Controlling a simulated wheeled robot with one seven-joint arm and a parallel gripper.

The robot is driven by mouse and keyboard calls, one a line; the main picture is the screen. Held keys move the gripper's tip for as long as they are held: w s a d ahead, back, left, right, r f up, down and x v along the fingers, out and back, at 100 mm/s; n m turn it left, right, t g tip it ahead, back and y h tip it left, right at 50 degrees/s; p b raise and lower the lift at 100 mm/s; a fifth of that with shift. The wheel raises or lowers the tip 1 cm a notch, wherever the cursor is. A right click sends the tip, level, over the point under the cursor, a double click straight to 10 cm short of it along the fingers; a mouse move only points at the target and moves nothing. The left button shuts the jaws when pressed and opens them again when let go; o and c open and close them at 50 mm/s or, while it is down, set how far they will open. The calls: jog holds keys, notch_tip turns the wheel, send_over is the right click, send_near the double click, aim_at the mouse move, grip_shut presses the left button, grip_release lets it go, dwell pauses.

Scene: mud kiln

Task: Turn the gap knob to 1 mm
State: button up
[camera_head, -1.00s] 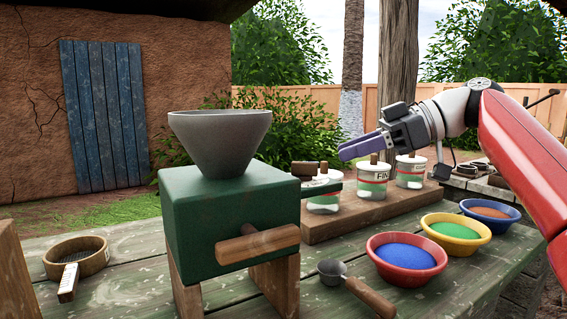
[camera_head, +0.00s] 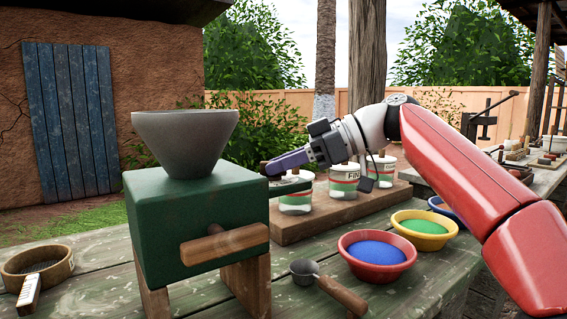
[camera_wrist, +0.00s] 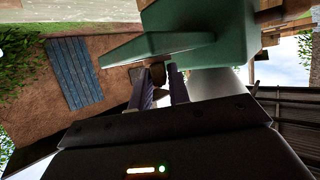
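The green mill (camera_head: 195,220) stands on the table at the left in the head view, with a grey hopper on top and a wooden crank handle (camera_head: 225,244) on its front. My gripper (camera_head: 272,168) is at the mill's right side, level with its top. In the wrist view, its two purple fingers stand apart, and the small brown gap knob (camera_wrist: 158,74) shows at their tips, roughly between them. Whether the fingers touch it is not clear. The fingertips largely hide the knob in the head view. Its setting cannot be read.
Several labelled tins (camera_head: 344,180) stand on a wooden board (camera_head: 320,222) behind and right of the mill. Red (camera_head: 376,270), yellow (camera_head: 424,240) and blue bowls line the right. A scoop (camera_head: 330,287) lies in front; a sieve (camera_head: 38,265) lies left.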

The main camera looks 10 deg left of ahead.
grip_shut()
jog(key=shift+f+m+t+b, duration=0.15)
jog(key=shift+m+t+b, duration=0.2)
jog(key=shift+b, duration=0.2)
jog(key=shift+s+f+m+t+b, duration=0.1)
jog(key=shift+s+m+t+b, duration=0.1)
jog(key=shift+m+t+b, duration=0.45)
jog(key=m+t+b, duration=0.1)
jog(key=t+b, duration=0.1)
jog(key=b, duration=0.1)
jog(key=shift+s+m+t+b, duration=0.25)
jog(key=shift+m+t+b, duration=0.05)
jog(key=shift+m+t, duration=0.1)
jog(key=m+t, duration=0.1)
jog(key=m+t+b, duration=0.1)
jog(key=m+t+h, duration=0.1)
jog(key=shift+s+a+r+t+b, duration=0.1)
jog(key=shift+s+r+t+b, duration=0.2)
jog(key=shift+b, duration=0.1)
jog(key=shift+s+a+m+t+h, duration=0.1)
jog(key=shift+m+t+h, duration=0.6)
jog(key=shift+m+t, duration=0.4)
jog(key=shift+m, duration=0.3)
